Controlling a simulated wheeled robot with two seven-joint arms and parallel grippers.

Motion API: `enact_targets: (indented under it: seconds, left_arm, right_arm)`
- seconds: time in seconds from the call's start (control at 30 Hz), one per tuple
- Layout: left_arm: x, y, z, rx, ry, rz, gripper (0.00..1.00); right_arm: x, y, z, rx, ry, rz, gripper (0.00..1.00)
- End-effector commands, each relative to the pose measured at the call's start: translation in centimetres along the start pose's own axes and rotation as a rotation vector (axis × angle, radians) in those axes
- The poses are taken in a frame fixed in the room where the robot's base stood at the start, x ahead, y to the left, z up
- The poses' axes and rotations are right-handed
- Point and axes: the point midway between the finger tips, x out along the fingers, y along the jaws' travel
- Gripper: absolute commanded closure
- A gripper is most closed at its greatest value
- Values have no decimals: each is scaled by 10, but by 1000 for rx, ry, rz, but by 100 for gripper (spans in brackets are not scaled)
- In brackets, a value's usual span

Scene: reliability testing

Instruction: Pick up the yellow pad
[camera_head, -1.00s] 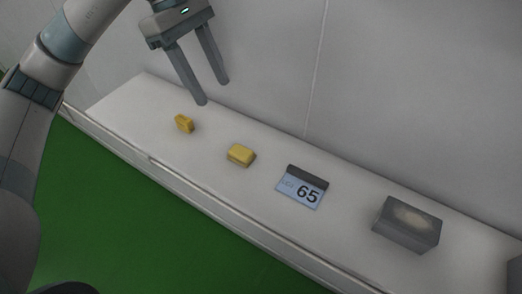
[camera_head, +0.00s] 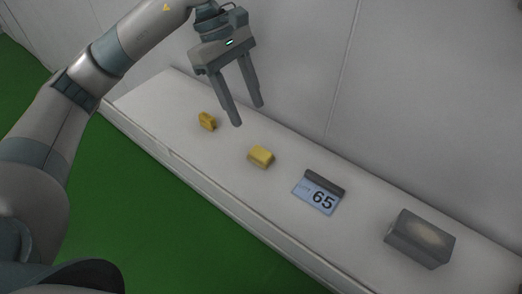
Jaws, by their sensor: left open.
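Two small yellow things lie on the white shelf. One is a yellow block-like pad (camera_head: 261,157) near the shelf's middle. The other is a smaller, darker yellow piece (camera_head: 207,121) to its left, with an uneven outline. I cannot tell for sure which one is the yellow pad. My left gripper (camera_head: 250,116) is open and empty, its two fingers pointing down. It hangs above the shelf, above and between the two yellow things in the picture, apart from both. My right gripper is not in view.
The white shelf (camera_head: 157,104) runs diagonally along a grey wall (camera_head: 300,50). A sign marked 65 (camera_head: 316,197) and a grey box (camera_head: 420,238) with a pale top patch sit to the right. The floor (camera_head: 150,220) is green.

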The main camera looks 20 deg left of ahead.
Motion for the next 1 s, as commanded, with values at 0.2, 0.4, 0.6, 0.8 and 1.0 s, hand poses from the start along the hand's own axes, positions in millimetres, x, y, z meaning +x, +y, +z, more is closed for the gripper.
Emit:
enact_targets:
  seconds: [0.2, 0.4, 0.6, 0.8, 1.0]
  left_arm:
    - [36, -1, 1, -2, -2, -5, 52]
    - [60, 0, 1, 0, -1, -1, 52]
    - [65, 0, 0, 0, 0, 2, 52]
    - [65, 0, 0, 0, 0, 1, 52]
    - [71, -1, -1, -2, -1, -3, 52]
  right_arm:
    - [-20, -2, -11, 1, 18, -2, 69]
    - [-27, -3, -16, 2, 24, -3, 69]
    - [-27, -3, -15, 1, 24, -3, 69]
    - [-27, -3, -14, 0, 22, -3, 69]
    - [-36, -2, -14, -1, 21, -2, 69]
